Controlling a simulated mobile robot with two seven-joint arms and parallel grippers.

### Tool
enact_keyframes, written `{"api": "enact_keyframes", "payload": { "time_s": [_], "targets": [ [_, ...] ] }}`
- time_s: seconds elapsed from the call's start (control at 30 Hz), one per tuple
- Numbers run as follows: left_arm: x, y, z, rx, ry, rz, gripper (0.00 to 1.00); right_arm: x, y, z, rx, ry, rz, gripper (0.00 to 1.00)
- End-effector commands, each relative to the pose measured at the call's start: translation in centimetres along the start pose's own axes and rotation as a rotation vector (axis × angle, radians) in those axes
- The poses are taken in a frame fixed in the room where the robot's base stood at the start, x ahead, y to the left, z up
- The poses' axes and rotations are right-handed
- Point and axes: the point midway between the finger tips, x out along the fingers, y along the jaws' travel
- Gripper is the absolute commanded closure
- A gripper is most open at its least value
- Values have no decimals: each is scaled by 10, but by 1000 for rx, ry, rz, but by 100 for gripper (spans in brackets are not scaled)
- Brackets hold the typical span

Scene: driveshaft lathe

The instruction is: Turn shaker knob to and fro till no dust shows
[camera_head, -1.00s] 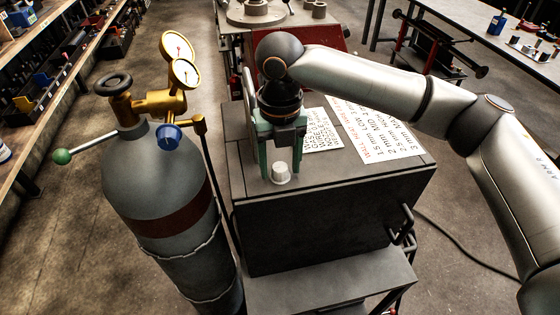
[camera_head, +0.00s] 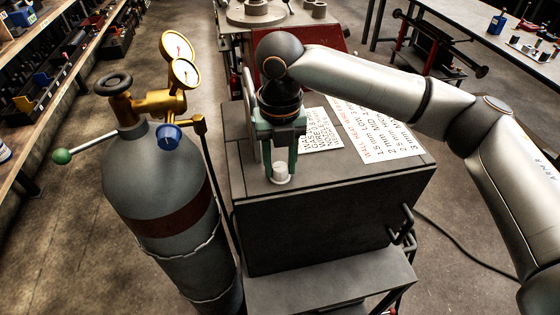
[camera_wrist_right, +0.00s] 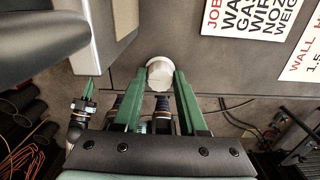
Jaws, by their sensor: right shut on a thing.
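A small pale knob (camera_head: 281,170) stands on the front left of the dark cabinet top (camera_head: 330,190). My right gripper (camera_head: 282,165) reaches down over it from above, its two green fingers shut on the knob, one on each side. In the right wrist view, the knob (camera_wrist_right: 159,70) shows between the tips of the green fingers (camera_wrist_right: 160,82). I cannot make out any dust around it.
A grey gas cylinder (camera_head: 150,180) with gold gauges stands close on the left. Two printed sheets (camera_head: 375,140) lie on the cabinet top. A handle (camera_head: 402,228) sticks out at the cabinet's right. The front part of the cabinet top is clear.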

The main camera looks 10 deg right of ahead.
Motion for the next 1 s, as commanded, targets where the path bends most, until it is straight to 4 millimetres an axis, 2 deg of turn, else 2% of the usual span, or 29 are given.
{"api": "enact_keyframes", "payload": {
  "time_s": [0.27, 1.0],
  "targets": [
    [0, 0, 0, 0, 0, 0, 100, 0, 1, 0, 178, 1, 2, 100],
    [0, 0, 0, 0, -1, 0, 100, 0, 0, 0, 879, 0, 1, 100]
  ]
}}
